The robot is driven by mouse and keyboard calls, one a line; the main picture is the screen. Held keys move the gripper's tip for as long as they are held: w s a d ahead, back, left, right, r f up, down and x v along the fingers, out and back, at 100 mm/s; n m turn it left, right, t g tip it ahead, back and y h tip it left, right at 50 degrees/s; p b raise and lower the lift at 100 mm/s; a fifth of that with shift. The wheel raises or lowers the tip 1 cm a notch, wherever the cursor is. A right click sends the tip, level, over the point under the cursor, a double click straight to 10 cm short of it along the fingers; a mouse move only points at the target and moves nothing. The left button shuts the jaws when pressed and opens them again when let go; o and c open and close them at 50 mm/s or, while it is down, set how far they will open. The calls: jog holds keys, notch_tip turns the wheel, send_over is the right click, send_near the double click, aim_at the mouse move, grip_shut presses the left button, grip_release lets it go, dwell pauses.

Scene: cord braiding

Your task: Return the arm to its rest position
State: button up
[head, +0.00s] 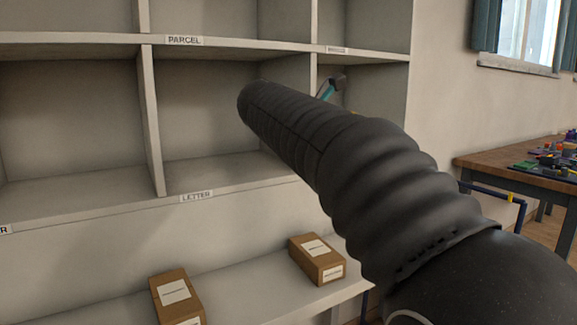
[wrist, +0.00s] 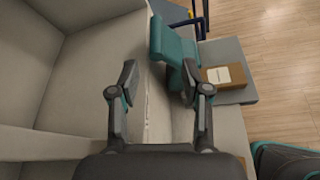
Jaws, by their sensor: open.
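My gripper (wrist: 158,80) is open in the wrist view, with its two dark fingers apart and nothing between them. In the head view, my dark ribbed arm reaches from the lower right up and left across the front of the shelf unit (head: 235,193). It hides most of the gripper there. Beyond the fingers in the wrist view are pale shelf surfaces and a teal piece near the right finger; I cannot tell what that piece is.
Compartments marked PARCEL (head: 184,40) and LETTER (head: 197,196) look empty where visible. Two brown boxes, one left (head: 176,299) and one right (head: 317,262), sit on the lower ledge (head: 250,290). A wooden table (head: 485,160) with coloured items stands at right. Wooden floor (wrist: 275,50) shows beyond the ledge.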

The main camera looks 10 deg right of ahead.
jog(key=s+f+m+y, duration=0.2)
jog(key=s+f, duration=0.2)
jog(key=s+a+f+m+y, duration=0.1)
jog(key=s+f+m+y, duration=0.1)
jog(key=s+f+m, duration=0.1)
jog(key=s+a+f+m+y, duration=0.1)
jog(key=s+f+m+y, duration=0.1)
jog(key=s+f, duration=0.3)
jog(key=shift+s+f, duration=0.2)
jog(key=shift+f, duration=0.35)
jog(key=shift+s+f, duration=0.2)
jog(key=shift+f, duration=0.35)
jog(key=s+a+f+m+y, duration=0.3)
jog(key=s+a+f+m, duration=0.1)
jog(key=s+f+m, duration=0.2)
jog(key=s+a+f+m+y, duration=0.3)
jog(key=s+f+m, duration=0.3)
jog(key=s+f, duration=0.3)
notch_tip(320, 180, down, 2)
jog(key=shift+a+f+m, duration=0.2)
jog(key=shift+a+m, duration=0.1)
jog(key=shift+a, duration=0.25)
